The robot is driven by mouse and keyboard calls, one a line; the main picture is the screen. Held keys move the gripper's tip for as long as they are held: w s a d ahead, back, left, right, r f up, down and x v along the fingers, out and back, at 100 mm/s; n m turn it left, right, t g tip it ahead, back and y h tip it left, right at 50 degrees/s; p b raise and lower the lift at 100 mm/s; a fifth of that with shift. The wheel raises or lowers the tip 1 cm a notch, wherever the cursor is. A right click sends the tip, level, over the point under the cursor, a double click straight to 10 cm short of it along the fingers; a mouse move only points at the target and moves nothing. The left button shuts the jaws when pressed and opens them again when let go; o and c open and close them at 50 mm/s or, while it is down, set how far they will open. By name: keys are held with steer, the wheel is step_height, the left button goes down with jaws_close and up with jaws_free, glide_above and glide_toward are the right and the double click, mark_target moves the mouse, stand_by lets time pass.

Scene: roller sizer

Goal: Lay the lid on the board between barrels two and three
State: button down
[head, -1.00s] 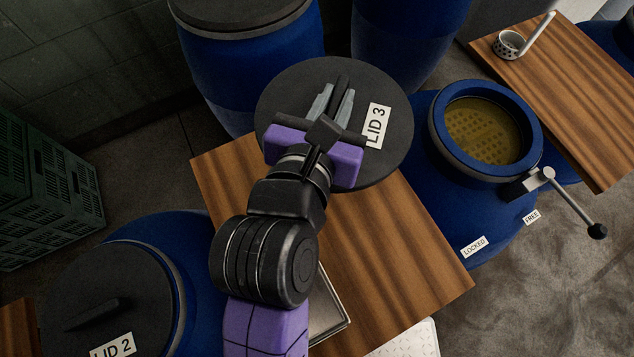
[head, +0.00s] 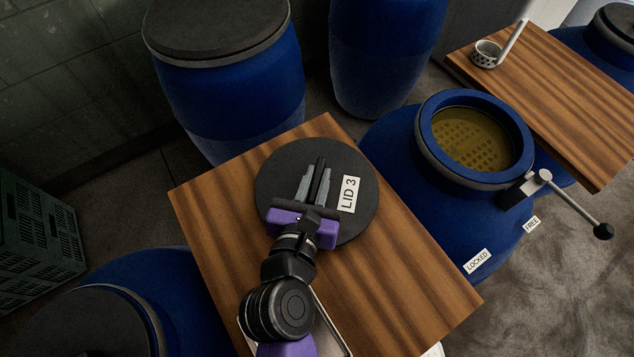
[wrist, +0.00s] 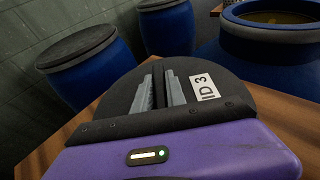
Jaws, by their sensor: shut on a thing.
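The black round lid (head: 275,176), labelled LID 3, is over the wooden board (head: 400,262) between the two barrels in the head view. It looks flat and at or very near the board's surface; I cannot tell whether it touches. My gripper (head: 314,182) is shut on the lid's raised handle (head: 319,178). In the wrist view the lid (wrist: 120,97) also shows, with the grey fingers on either side of the handle. The open blue barrel (head: 400,150) stands right of the board, yellowish liquid inside. Another barrel (head: 170,290) with a dark lid is at lower left, partly cut off.
A metal tray (head: 328,335) lies on the board's near part, partly behind my arm. A clamp lever (head: 575,200) sticks out from the open barrel. A second board (head: 560,100) holds a perforated ladle (head: 487,53). Closed barrels (head: 235,90) stand behind; green crates (head: 35,240) are at left.

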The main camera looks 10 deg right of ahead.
steer(key=shift+f, duration=0.85)
steer(key=shift+f, duration=0.15)
steer(key=c, duration=1.4)
jaws_free()
steer(key=shift+o, duration=0.2)
steer(key=b+v, duration=0.2)
steer(key=v, duration=1)
steer(key=shift+a, duration=0.1)
